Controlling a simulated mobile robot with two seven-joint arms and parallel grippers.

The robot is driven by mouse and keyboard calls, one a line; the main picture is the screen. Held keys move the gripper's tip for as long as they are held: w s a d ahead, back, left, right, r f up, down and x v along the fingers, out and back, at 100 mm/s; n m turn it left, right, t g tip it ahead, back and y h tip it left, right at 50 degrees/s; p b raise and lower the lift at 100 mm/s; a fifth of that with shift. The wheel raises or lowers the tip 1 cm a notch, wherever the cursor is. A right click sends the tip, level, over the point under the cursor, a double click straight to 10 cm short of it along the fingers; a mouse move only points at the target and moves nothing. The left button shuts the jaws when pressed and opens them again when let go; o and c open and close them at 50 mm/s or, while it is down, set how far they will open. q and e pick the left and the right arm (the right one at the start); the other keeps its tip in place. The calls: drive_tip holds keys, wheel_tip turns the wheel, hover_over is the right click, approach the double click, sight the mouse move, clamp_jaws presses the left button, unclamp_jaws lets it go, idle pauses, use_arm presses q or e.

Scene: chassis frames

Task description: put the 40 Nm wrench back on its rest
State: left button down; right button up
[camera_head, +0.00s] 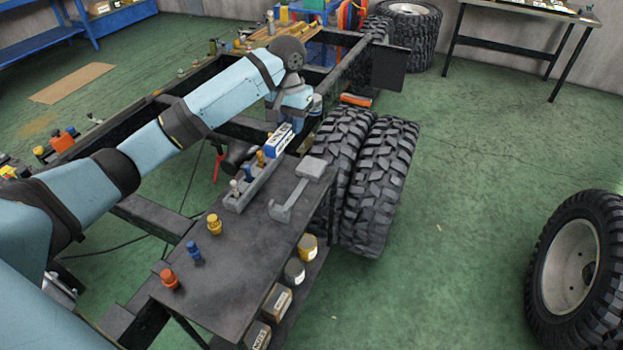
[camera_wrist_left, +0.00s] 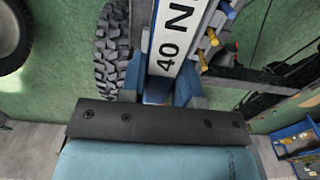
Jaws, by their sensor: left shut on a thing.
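The 40 Nm wrench shows its white and blue label (camera_head: 279,140) in the head view, above the far end of the dark bench. In the left wrist view the label of the wrench (camera_wrist_left: 172,45) reads "40 N" before the frame cuts it off. My left gripper (camera_head: 303,122) is shut on the wrench; its fingers also show in the left wrist view (camera_wrist_left: 160,90). A grey bracket-like piece (camera_head: 311,168), possibly the rest, stands on the bench to the right, apart from the label. Much of the wrench is hidden.
A grey holder (camera_head: 236,203) with small coloured-topped tools stands left of the bracket. Orange (camera_head: 169,278), blue (camera_head: 194,251) and yellow (camera_head: 214,224) pieces line the bench's left edge. Large tyres (camera_head: 375,190) stand just beyond the right side. The bench's near middle is bare.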

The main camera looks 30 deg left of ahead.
use_arm(q)
drive_tip(key=shift+w+a+f+b, duration=0.45)
drive_tip(key=shift+w+a, duration=0.1)
drive_tip(key=shift+a, duration=0.05)
drive_tip(key=shift+f, duration=0.3)
drive_tip(key=shift+w+f+b, duration=0.1)
drive_tip(key=shift+f+b, duration=0.7)
drive_tip(key=shift+f, duration=8.85)
drive_tip(key=c, duration=0.8)
unclamp_jaws()
drive_tip(key=shift+f, duration=0.15)
drive_tip(key=shift+c, duration=0.2)
